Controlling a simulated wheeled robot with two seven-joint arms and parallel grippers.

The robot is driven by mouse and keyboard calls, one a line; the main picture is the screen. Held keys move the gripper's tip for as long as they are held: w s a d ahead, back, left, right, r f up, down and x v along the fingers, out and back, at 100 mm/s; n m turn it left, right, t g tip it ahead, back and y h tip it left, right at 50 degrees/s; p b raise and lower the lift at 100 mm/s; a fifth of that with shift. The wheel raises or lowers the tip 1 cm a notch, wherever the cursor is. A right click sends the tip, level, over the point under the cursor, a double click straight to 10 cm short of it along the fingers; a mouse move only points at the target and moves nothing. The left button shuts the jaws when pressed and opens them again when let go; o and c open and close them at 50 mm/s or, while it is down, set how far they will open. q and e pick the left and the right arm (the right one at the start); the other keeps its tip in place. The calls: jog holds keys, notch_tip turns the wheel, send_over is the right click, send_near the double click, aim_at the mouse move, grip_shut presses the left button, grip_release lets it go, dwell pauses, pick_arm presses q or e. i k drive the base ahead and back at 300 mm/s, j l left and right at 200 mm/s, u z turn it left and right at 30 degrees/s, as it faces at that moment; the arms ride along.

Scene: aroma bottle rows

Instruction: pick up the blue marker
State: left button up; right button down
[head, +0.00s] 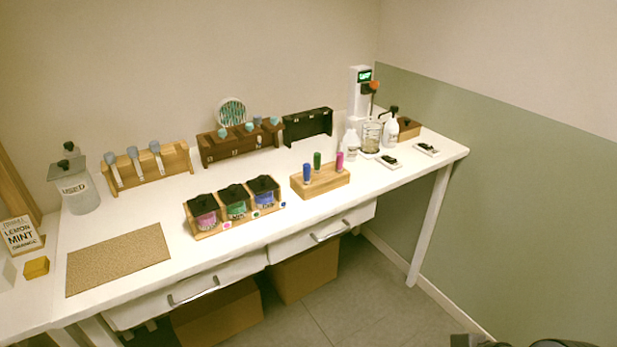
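The blue marker (307,173) stands upright at the left end of a light wooden block (322,187) near the table's front edge. A green marker (317,160) and a pink marker (339,160) stand in the same block to its right. Dark parts of mine (472,341) just enter at the bottom right edge, well below and to the right of the block. They are cut off, so the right gripper's fingers cannot be made out. My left gripper is out of view. Nothing touches the blue marker.
A wooden tray (240,225) with three dark-lidded jars stands left of the block. Wooden racks (240,148) line the back, and bottles (390,133) with a beaker (371,137) stand to the right. A cork mat (118,259) lies left. Table in front of the block is clear.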

aim_at(307, 167)
jog(key=i+l+u, duration=0.3)
jog(key=u, duration=0.15)
jog(key=i+l+u, duration=0.55)
jog(key=l+u, duration=0.35)
